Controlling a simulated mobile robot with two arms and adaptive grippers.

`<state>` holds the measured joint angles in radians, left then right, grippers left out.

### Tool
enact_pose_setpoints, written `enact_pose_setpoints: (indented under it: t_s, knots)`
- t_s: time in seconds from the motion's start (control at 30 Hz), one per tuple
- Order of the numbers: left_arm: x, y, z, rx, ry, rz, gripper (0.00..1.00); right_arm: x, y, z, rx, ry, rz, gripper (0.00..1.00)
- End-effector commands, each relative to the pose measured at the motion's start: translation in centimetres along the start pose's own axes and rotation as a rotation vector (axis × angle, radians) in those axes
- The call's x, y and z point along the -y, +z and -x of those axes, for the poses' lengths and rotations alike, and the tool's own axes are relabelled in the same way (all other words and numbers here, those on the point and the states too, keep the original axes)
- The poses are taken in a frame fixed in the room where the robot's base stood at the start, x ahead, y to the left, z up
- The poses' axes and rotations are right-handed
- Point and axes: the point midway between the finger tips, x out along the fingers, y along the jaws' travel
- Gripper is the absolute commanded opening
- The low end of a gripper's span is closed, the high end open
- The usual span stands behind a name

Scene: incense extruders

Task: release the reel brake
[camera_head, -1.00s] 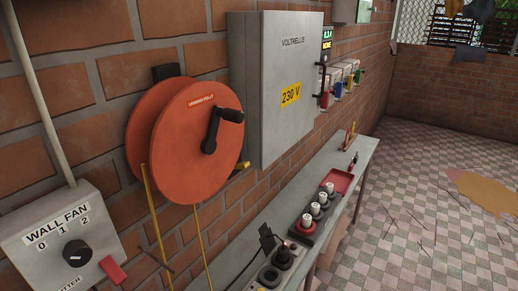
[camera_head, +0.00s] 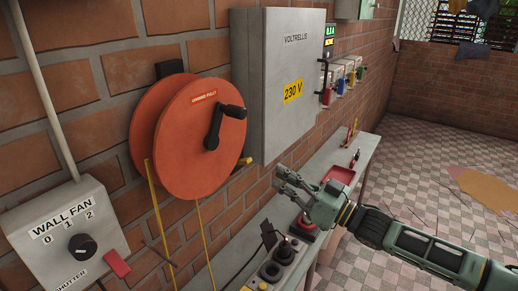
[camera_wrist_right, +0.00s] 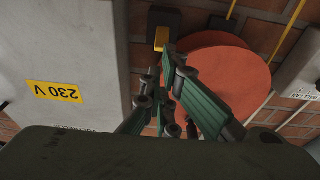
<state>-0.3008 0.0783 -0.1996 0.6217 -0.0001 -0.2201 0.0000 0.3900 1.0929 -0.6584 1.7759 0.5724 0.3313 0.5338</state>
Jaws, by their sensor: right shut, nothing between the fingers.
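The orange cable reel (camera_head: 190,150) hangs on the brick wall, with a black crank (camera_head: 213,128) on its face and a yellow cable hanging below. A small yellow lever (camera_head: 241,164) sticks out at the reel's lower right edge and looks like the brake. In the right wrist view a yellow piece (camera_wrist_right: 162,38) on a black block (camera_wrist_right: 165,18) shows beside the reel (camera_wrist_right: 222,68). My right gripper (camera_head: 279,178) is shut and empty, to the right of the lever and apart from it in the head view. My left gripper is out of view.
A grey 230 V cabinet (camera_head: 273,85) stands out from the wall right of the reel. Below is a narrow bench (camera_head: 245,262) with sockets and a black plug (camera_head: 268,236). A wall fan switch box (camera_head: 62,235) is at lower left. The tiled floor at right is mostly open.

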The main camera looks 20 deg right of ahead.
Motion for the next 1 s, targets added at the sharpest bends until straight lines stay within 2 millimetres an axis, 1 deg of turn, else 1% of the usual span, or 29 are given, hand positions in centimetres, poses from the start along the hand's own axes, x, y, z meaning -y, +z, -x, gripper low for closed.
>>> enact_pose_setpoints:
  t_s: [0.03, 0.1, 0.2, 0.57, 0.67, 0.73, 1.0]
  knots:
    - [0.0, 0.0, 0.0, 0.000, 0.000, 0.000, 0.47, -0.6, -1.1, 0.2, -0.021, -0.006, 0.004, 0.00]
    - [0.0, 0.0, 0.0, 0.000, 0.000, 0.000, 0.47, -1.1, -2.2, 0.4, -0.044, -0.014, 0.006, 0.00]
    - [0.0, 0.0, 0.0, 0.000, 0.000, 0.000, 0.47, -1.3, -3.0, 0.5, -0.061, -0.020, 0.004, 0.00]
    - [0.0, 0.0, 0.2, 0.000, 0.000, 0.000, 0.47, -1.3, -3.1, 0.3, -0.064, -0.021, 0.004, 0.00]
    - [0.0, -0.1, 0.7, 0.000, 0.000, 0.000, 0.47, -1.3, -3.3, -0.5, -0.065, -0.020, 0.003, 0.00]
    - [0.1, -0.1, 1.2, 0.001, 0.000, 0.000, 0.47, -1.3, -3.6, -1.5, -0.066, -0.020, 0.002, 0.00]
    - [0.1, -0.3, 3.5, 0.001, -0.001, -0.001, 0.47, -1.1, -4.0, -6.5, -0.065, -0.020, 0.003, 0.00]
